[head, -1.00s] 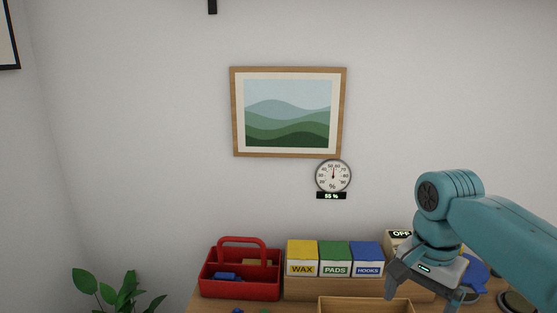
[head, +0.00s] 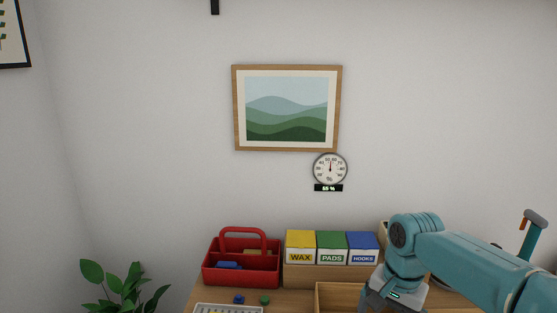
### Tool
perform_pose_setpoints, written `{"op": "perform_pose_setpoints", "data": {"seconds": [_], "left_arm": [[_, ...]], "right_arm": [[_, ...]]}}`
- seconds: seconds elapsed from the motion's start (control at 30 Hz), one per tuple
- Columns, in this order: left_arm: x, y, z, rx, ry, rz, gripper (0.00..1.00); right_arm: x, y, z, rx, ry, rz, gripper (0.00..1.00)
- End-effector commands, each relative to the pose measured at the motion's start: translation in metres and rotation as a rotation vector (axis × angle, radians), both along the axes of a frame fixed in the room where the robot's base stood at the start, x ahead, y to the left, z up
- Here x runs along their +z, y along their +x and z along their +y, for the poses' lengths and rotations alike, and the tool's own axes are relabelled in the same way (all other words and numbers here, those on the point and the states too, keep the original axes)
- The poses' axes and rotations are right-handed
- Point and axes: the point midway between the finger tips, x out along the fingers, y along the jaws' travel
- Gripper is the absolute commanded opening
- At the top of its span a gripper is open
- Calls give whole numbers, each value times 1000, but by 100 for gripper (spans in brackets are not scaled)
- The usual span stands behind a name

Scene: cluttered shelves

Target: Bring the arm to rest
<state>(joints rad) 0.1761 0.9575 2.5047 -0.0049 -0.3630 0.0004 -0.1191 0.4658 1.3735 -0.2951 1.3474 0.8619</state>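My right arm comes in from the right edge in the head view, teal, with its wrist bent downward. My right gripper (head: 385,303) points down at the bottom edge, in front of the right part of the shelf. Its fingertips are cut off by the frame, so I cannot tell whether it is open or shut or holds anything. My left arm and gripper are not in view.
A red caddy (head: 240,275) stands on the wooden top, beside boxes marked WAX (head: 300,257), PADS (head: 332,258) and HOOKS (head: 363,257). A wooden tray (head: 320,290) is in front. A framed picture (head: 237,110) and a dial (head: 330,168) hang on the wall.

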Motion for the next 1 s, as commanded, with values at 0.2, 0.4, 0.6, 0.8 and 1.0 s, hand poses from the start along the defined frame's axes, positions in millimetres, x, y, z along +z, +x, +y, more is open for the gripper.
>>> {"op": "perform_pose_setpoints", "data": {"seconds": [0.2, 0.4, 0.6, 0.8, 1.0], "left_arm": [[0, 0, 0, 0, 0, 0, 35], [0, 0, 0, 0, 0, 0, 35], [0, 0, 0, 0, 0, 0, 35], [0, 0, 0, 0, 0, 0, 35], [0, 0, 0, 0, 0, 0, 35]], "right_arm": [[-86, 0, 22, 135, 67, 3, 92], [-206, -37, 54, 290, 182, -17, 92], [-316, -136, 83, 410, 280, -77, 92], [-347, -208, 89, 467, 278, -123, 92], [-350, -223, 89, 484, 268, -139, 92]]}}
